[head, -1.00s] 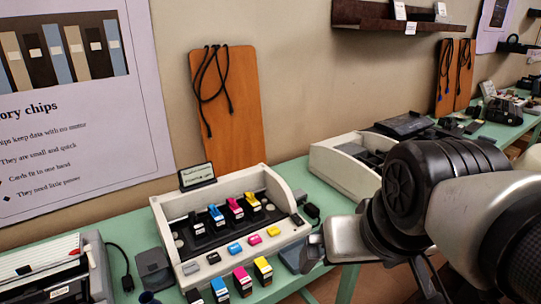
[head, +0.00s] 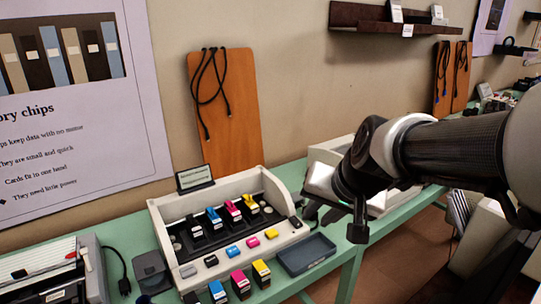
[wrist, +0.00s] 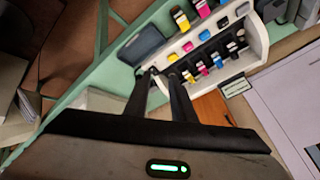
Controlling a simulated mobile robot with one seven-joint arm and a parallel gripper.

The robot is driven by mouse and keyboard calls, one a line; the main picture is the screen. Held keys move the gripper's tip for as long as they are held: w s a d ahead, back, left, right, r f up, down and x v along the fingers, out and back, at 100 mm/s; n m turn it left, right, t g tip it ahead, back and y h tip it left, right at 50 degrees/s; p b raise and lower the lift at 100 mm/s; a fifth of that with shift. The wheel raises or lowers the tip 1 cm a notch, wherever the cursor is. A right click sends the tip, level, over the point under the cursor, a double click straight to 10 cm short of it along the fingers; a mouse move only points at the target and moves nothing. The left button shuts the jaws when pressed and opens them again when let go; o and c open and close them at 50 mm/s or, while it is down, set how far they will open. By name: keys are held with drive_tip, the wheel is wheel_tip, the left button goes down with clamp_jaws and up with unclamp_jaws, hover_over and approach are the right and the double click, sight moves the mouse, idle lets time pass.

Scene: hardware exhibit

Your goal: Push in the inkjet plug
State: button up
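The inkjet printer (head: 283,240) is a cream open case with coloured cartridges inside; it also shows in the wrist view (wrist: 250,50). A small dark piece at its right end, apparently the plug (head: 310,209), sits close to the wall. In the wrist view the plug (wrist: 154,70) shows only as a dark blur by the fingertips. My gripper (head: 338,220) is at the printer's right end. Its two fingers (wrist: 162,76) stand apart with a gap between them and point at the case's end. Whether the tips touch the plug, and how deep it sits, I cannot tell.
A blue-grey tray (head: 306,254) lies in front of the printer's right side. Several loose cartridges (head: 240,282) stand along the front. A small sign (head: 194,177) stands behind. Another pale device (head: 332,150) is at the right, partly behind my arm. Green table edge runs close by.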

drive_tip(key=w+f+m, duration=0.1)
drive_tip(key=w, duration=0.2)
drive_tip(key=w+d+f+m, duration=0.1)
drive_tip(key=w+f, duration=0.1)
drive_tip(key=w, duration=0.1)
drive_tip(key=w+d+f+m, duration=0.1)
drive_tip(key=w+f, duration=0.1)
drive_tip(key=w, duration=0.1)
drive_tip(key=shift+d+f+h, duration=0.2)
drive_tip(key=shift+f+h, duration=0.05)
drive_tip(key=shift+h, duration=0.05)
clamp_jaws()
drive_tip(key=m+h+b, duration=0.2)
drive_tip(key=m+b, duration=0.2)
approach(317, 218)
drive_tip(key=shift+t, duration=0.4)
drive_tip(key=f, duration=0.1)
drive_tip(key=s+d+f, duration=0.1)
drive_tip(key=f, duration=0.1)
drive_tip(key=d+f, duration=0.1)
drive_tip(key=shift+s+d+f, duration=0.2)
drive_tip(key=shift+f, duration=0.2)
drive_tip(key=shift+w+a+r+p, duration=0.25)
drive_tip(key=shift+w+a, duration=0.15)
drive_tip(key=shift+w, duration=0.15)
drive_tip(key=shift+w+a+r+p, duration=0.1)
drive_tip(key=shift+w+a+p, duration=0.1)
drive_tip(key=shift+w+a, duration=0.5)
drive_tip(key=shift+w, duration=0.45)
